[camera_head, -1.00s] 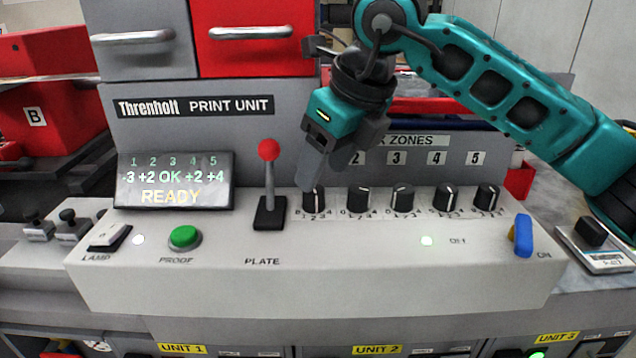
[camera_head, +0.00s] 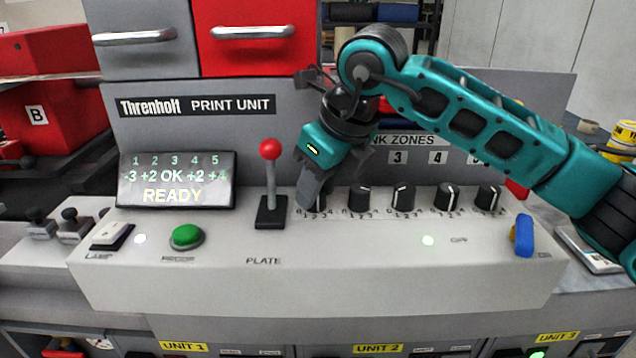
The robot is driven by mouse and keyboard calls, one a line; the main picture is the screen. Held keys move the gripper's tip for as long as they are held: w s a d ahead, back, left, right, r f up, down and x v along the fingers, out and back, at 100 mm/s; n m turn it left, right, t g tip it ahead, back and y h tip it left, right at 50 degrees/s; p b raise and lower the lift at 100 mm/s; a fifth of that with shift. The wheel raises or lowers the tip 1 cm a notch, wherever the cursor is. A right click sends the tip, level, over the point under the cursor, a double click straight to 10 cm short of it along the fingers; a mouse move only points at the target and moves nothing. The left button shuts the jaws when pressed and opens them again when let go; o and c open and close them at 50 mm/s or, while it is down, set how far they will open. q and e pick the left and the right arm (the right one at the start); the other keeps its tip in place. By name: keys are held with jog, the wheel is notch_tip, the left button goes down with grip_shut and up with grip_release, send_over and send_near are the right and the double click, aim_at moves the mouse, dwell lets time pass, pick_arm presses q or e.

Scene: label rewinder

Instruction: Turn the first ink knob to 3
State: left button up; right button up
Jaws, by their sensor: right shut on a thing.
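The first ink knob (camera_head: 320,203) is the leftmost in a row of black knobs on the light grey console. My right gripper (camera_head: 308,198) reaches down onto it and is shut on it, hiding most of the knob and its pointer. The display (camera_head: 177,180) reads -3, +2, OK, +2, +4 above READY, with -3 under number 1. The other ink knobs, such as the second (camera_head: 360,199) and third (camera_head: 403,198), stand free to the right. My left gripper is not in view.
A plate lever with a red ball (camera_head: 270,150) stands close left of the gripper. A green proof button (camera_head: 187,236) and a lamp switch (camera_head: 111,236) are further left. A blue switch (camera_head: 523,236) is at the right. The console's front strip is clear.

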jog(key=c, duration=0.4)
jog(key=shift+w+n+g+y+b, duration=0.1)
jog(key=shift+n+g+y+b, duration=0.3)
jog(key=shift+n, duration=1.1)
jog(key=o, duration=1)
jog(key=v, duration=1.3)
